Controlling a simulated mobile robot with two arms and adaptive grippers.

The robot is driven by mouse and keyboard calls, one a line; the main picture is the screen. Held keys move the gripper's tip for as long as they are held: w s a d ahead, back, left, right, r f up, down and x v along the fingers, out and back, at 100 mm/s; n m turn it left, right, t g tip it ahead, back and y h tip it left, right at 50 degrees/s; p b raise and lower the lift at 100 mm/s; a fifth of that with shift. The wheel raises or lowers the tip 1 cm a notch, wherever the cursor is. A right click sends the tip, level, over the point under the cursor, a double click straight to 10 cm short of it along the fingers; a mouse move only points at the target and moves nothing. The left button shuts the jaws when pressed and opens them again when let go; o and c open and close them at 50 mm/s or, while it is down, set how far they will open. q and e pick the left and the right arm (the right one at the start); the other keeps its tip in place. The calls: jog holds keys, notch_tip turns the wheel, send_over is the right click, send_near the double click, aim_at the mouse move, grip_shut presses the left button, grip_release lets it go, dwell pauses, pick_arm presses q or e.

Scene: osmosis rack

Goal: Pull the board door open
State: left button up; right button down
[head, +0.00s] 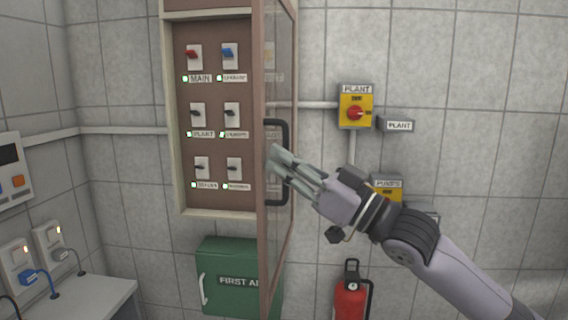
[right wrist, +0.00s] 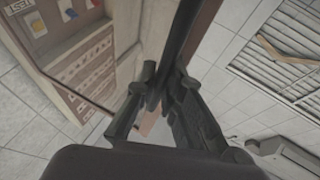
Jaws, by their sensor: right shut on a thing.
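The board door (head: 284,233) stands swung out from the brown switch board (head: 212,148) and is seen almost edge-on in the head view. Its black handle (head: 286,165) is on the door's outer face. My right gripper (head: 275,160) is at the handle from the right, shut on it. In the right wrist view the dark handle bar (right wrist: 177,50) runs between the two fingers (right wrist: 157,105). Inside the board, rows of labelled switches show, with a red one and a blue one on top. My left gripper is not in view.
A green first aid box (head: 229,283) hangs below the board, partly behind the door. Yellow isolators (head: 355,105) are on the wall to the right. A red fire extinguisher (head: 350,300) hangs lower. A bench (head: 90,298) with plugged sockets stands at the left.

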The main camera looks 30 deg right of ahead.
aim_at(265, 89)
jog(key=c, duration=1.7)
grip_release()
jog(key=shift+r, duration=0.1)
jog(key=shift+r, duration=4.9)
